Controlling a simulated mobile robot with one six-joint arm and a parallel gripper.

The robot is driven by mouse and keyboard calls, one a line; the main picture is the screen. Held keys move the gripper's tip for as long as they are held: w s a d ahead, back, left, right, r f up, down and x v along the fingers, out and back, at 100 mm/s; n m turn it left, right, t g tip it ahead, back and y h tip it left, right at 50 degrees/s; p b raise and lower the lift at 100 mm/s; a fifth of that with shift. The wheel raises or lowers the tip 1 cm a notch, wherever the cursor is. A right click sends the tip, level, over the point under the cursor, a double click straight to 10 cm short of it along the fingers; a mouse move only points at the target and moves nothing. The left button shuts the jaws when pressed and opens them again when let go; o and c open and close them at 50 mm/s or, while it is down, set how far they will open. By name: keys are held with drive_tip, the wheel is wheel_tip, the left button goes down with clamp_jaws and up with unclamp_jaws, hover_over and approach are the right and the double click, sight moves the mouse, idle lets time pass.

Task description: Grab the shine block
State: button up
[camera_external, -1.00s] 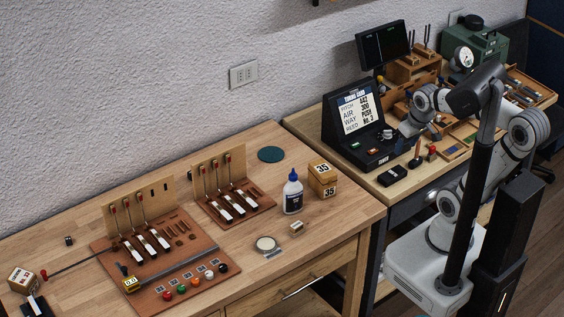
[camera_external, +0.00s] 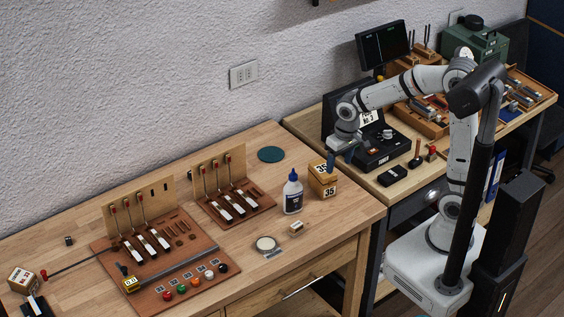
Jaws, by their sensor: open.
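No label names the shine block, so I cannot tell for sure which thing it is. A small wooden block with a pale face (camera_external: 296,229) lies near the front edge of the left bench, right of a round pale disc (camera_external: 266,244). A larger wooden box marked 35 (camera_external: 322,182) stands behind it, next to a blue-capped bottle. My gripper (camera_external: 329,163) is open above the right back corner of this bench, close to the top of the 35 box in the picture. I see nothing held in it. Its fingertips are small here, and their exact height is unclear.
The blue-capped bottle (camera_external: 293,193) stands left of the 35 box. Two boards with levers (camera_external: 232,205) (camera_external: 150,250) fill the left bench's middle and left. A green round mat (camera_external: 271,154) lies at the back. The black tuner case (camera_external: 385,155) is partly hidden behind my arm.

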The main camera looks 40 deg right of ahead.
drive_tip(key=g, duration=0.1)
hover_over(297, 225)
drive_tip(key=s, duration=0.1)
wheel_tip(297, 225, down, 10)
drive_tip(key=f, duration=0.3)
drive_tip(key=shift+d+h+p, duration=0.3)
drive_tip(key=f, duration=0.1)
drive_tip(key=w+f+p, duration=0.1)
drive_tip(key=f, duration=0.2)
drive_tip(key=shift+w+a+f+p, duration=0.15)
drive_tip(key=shift+a+p, duration=0.15)
drive_tip(key=shift+p, duration=0.05)
drive_tip(key=shift+f, duration=0.45)
drive_tip(key=c, duration=1.1)
